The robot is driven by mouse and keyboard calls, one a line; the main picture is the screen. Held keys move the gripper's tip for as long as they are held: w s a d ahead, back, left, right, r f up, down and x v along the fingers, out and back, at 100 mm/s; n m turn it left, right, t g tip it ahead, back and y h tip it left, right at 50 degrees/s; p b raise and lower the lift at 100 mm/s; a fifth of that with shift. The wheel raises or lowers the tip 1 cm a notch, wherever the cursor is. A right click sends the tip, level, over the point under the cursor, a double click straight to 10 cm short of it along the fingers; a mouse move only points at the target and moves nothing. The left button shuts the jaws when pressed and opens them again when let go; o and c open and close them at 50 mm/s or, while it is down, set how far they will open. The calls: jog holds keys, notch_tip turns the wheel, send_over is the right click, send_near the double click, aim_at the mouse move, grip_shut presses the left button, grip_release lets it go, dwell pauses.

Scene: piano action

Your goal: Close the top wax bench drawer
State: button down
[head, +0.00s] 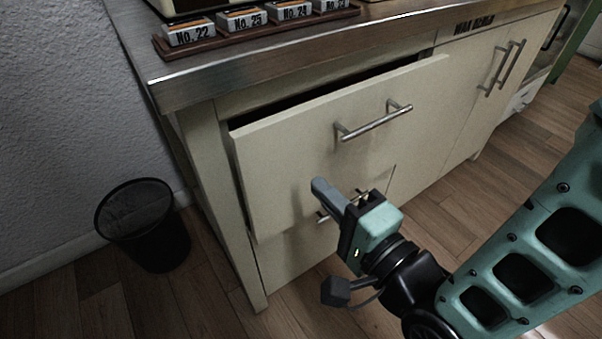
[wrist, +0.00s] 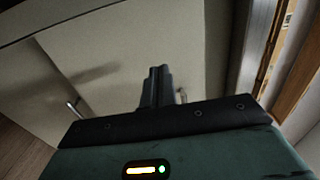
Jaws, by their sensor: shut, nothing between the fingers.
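The top drawer (head: 290,150) of the cream wax bench stands partly open in the head view, with a dark gap between its front and the cabinet under the metal top. Its bar handle (head: 374,123) is on the upper right of its front. My gripper (head: 318,186) is shut and empty, with its fingertips close to the lower middle of the drawer front. I cannot tell whether they touch it. In the wrist view the shut fingers (wrist: 157,72) point at the pale drawer front (wrist: 130,50). A lower drawer's handle (head: 324,216) is partly hidden behind my gripper.
The metal bench top (head: 210,78) overhangs above the drawer and carries a rack (head: 250,32) of numbered blocks. A black waste bin (head: 143,225) stands on the floor at left. A cupboard with two upright handles (head: 505,67) adjoins on the right.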

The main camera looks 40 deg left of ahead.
aim_at(290, 156)
jog(key=shift+b+x, duration=0.4)
jog(key=shift+x, duration=2.8)
jog(key=x, duration=0.4)
jog(key=shift+a, duration=0.2)
jog(key=shift+w+a+r, duration=0.15)
